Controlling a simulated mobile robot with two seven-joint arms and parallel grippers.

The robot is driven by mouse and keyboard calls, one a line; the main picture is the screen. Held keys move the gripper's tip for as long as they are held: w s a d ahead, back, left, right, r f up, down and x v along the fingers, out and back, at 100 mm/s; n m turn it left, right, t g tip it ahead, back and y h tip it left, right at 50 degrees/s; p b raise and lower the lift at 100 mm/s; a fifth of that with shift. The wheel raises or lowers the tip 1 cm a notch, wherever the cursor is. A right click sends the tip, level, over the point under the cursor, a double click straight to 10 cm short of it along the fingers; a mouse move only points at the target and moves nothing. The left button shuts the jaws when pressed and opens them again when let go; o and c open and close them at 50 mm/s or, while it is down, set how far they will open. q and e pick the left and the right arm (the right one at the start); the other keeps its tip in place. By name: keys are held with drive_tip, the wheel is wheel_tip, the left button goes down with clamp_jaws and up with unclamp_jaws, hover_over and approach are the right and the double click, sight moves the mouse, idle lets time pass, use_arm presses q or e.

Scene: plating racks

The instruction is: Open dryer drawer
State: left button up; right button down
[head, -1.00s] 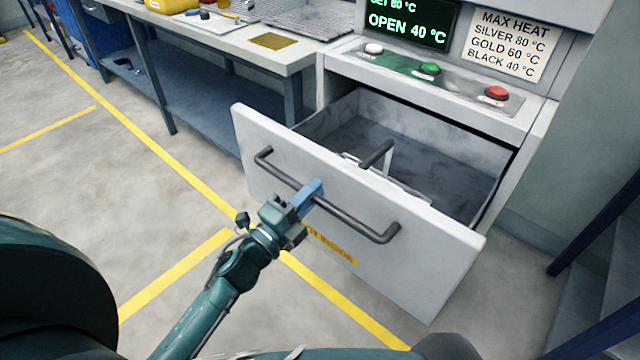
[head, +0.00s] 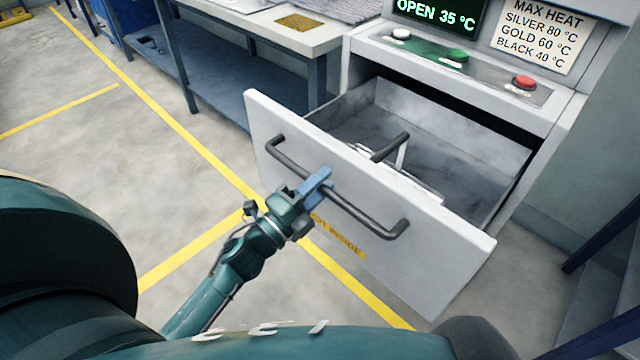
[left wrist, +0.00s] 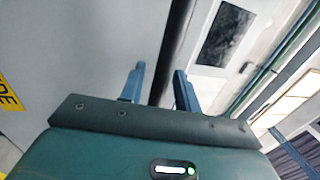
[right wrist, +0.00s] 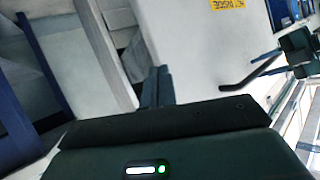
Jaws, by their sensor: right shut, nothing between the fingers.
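The dryer drawer (head: 370,215) is pulled well out of the grey dryer (head: 560,105), and its inside shows. A dark bar handle (head: 365,222) crosses its white front, above a yellow label. My left gripper (head: 318,183) is at the handle's middle, with its blue fingers on both sides of the bar. In the left wrist view the dark bar (left wrist: 176,40) runs between the fingertips (left wrist: 158,78). My right gripper (right wrist: 157,85) shows in the right wrist view, shut and empty, apart from the drawer front (right wrist: 185,50).
A rack with a dark grip (head: 390,147) sits inside the drawer. The dryer's display (head: 435,12) reads OPEN 35 °C above white, green and red buttons. A workbench (head: 330,40) stands left of the dryer. Blue-railed steps (head: 610,260) are at right. Floor at left is clear.

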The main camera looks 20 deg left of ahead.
use_arm(q)
drive_tip(key=shift+s, duration=0.1)
drive_tip(key=b+v, duration=0.1)
drive_tip(key=v, duration=1.2)
use_arm(e)
drive_tip(key=shift+s+d+r+t, duration=0.2)
drive_tip(key=shift+d+t, duration=0.1)
drive_tip(key=shift+d, duration=0.05)
